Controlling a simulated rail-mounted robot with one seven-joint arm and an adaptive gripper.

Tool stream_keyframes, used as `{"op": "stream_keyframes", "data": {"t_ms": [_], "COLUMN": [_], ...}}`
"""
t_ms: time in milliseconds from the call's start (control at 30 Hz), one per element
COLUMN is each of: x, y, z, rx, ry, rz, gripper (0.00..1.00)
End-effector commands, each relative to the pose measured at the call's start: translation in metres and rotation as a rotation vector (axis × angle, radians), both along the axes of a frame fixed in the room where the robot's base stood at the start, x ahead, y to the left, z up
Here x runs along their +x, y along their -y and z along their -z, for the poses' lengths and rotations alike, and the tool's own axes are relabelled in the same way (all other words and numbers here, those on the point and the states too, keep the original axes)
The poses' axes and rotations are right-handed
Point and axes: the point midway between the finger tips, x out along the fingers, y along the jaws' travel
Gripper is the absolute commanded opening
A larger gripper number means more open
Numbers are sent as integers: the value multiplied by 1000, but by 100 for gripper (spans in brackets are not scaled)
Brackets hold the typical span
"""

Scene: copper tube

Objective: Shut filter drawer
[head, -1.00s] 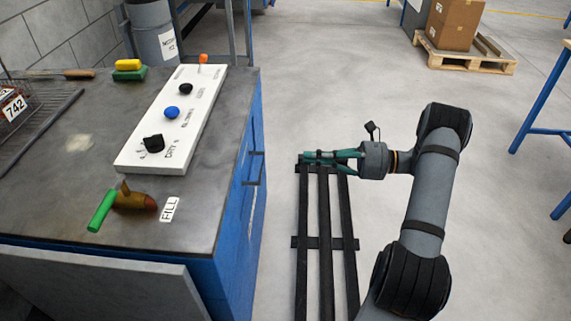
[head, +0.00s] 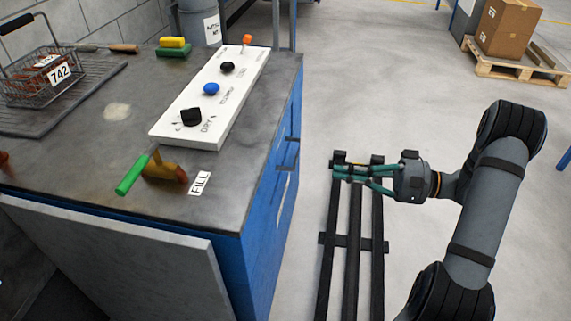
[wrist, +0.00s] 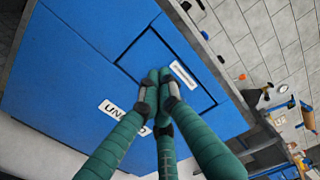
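The blue cabinet (head: 262,215) stands left of my arm. On its front, in the wrist view, a rectangular drawer panel (wrist: 150,48) has a dark gap around its edge and a white label strip (wrist: 184,75). In the head view this front is seen steeply edge-on, with dark drawer edges (head: 287,153); how far the drawer stands out is unclear. My gripper (head: 337,171) is right of the cabinet front, apart from it, pointing left towards it. In the wrist view its teal fingers (wrist: 158,88) have their tips together, nothing visible between them, and cover the panel's lower part.
A black slatted rack (head: 352,240) lies beneath my gripper. The cabinet top holds a white knob panel (head: 225,85), a green-handled valve (head: 155,172) and a wire basket (head: 40,80). A pale panel (head: 120,255) leans at the near side. Floor behind the gripper is clear.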

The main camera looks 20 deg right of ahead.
Motion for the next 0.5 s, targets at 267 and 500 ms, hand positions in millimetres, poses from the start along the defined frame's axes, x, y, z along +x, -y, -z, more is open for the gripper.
{"op": "stream_keyframes", "data": {"t_ms": [267,500], "x": [18,40], "y": [-41,-86], "z": [2,2], "rx": [-1,-1], "ry": [2,0], "rz": [-8,-7], "gripper": [0,0]}}
